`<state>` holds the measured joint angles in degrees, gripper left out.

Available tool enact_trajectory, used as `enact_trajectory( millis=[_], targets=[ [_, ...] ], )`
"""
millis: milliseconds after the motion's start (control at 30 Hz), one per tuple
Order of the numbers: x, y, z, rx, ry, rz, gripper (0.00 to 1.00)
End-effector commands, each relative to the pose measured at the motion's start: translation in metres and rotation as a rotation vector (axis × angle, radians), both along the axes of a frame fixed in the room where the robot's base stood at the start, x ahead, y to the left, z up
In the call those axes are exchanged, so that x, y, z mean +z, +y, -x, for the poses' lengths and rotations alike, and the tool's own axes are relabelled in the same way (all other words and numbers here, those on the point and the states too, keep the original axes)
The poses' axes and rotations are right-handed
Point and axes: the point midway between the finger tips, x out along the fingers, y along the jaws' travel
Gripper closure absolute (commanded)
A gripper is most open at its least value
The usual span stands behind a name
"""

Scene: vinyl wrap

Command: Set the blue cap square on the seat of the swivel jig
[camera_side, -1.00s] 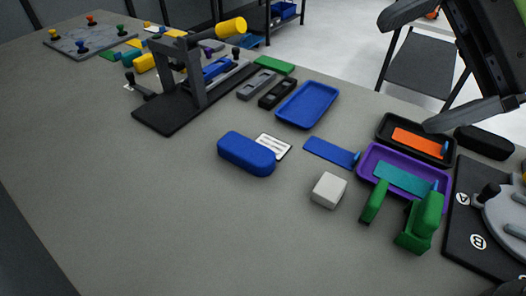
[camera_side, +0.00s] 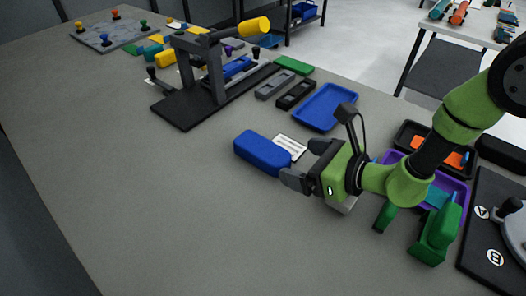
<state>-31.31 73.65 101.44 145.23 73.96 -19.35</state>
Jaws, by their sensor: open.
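The blue cap (camera_side: 256,151), a rounded oblong block, lies on the grey table in the middle of the picture. My gripper (camera_side: 303,166) is open and empty at the cap's right end. Its two dark fingers point left toward the cap, and the near finger overlaps the cap's end in the picture. I cannot tell how high the fingers are above the table or whether they touch the cap. The swivel jig (camera_side: 482,248) is at the right edge, a black plate marked A and B with a grey disc and dark knob. It is cut off by the frame, and I cannot make out its seat.
A white label card (camera_side: 291,146) lies behind the cap. A green stand (camera_side: 436,238), a purple tray (camera_side: 460,190) and a blue tray (camera_side: 322,108) are nearby. A lever press (camera_side: 186,109) stands farther back. The left foreground is clear.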

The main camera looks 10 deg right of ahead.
Motion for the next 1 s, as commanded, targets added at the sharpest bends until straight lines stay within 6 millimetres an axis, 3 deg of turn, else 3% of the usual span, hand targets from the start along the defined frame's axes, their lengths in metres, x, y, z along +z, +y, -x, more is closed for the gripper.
enact_trajectory(
  millis=[733,1000],
  targets=[
    [-0.028,0.043,-0.042,0.004,0.000,0.000,0.11],
    [-0.032,0.049,-0.049,0.001,0.003,0.000,0.11]
  ],
)
